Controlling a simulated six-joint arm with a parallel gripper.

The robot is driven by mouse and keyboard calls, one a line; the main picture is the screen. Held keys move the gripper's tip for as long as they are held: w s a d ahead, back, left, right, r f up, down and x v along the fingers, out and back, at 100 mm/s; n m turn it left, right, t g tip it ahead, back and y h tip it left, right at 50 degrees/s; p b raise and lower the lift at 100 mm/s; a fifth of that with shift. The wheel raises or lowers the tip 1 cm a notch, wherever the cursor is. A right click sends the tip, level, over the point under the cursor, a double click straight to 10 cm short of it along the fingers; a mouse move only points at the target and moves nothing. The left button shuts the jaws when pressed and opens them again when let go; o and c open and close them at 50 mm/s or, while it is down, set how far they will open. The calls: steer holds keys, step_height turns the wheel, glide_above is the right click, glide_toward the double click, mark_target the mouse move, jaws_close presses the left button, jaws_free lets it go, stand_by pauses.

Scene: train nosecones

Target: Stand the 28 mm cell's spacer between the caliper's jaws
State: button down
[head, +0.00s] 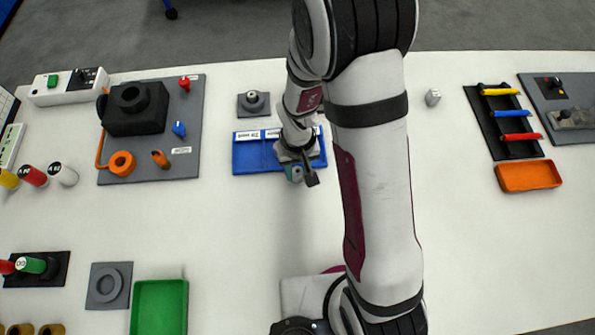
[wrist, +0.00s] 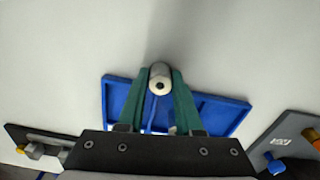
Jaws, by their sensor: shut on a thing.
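My gripper (wrist: 163,74) is shut on a short pale grey cylinder, the spacer (wrist: 159,84), with a dark hole in its whitish end. Both green fingers press its sides. The blue tray (wrist: 225,104) lies below and behind it in the wrist view. In the head view my gripper (head: 296,174) is over the near edge of the labelled blue tray (head: 252,170); the spacer cannot be made out there. The tray labels are too small to read. I cannot clearly identify the caliper; a plate with a metallic piece (head: 574,119) stands at the far right.
A grey board with a black block (head: 137,110) stands left of the tray. A small plate with a round knob (head: 253,104) is behind the tray. A black rack (head: 480,112) and orange tray (head: 528,176) are at right. The table in front of the tray is clear.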

mark_target(298, 170)
stand_by(0.3)
step_height(298, 170, up, 4)
steer(key=shift+r, duration=0.2)
steer(key=s+d+r, duration=0.3)
steer(key=d+r, duration=0.4)
steer(key=d, duration=0.4)
steer(key=w+d+m, duration=1.6)
steer(key=w+m, duration=0.1)
steer(key=shift+m, duration=0.5)
steer(key=w+a+f, duration=0.4)
steer(key=w+a, duration=0.1)
steer(key=w+a+f, duration=0.2)
steer(key=w+a, duration=0.1)
steer(key=shift+w+f, duration=0.15)
steer(key=shift+w, duration=0.05)
steer(key=shift+f, duration=1.9)
steer(key=shift+f, duration=0.1)
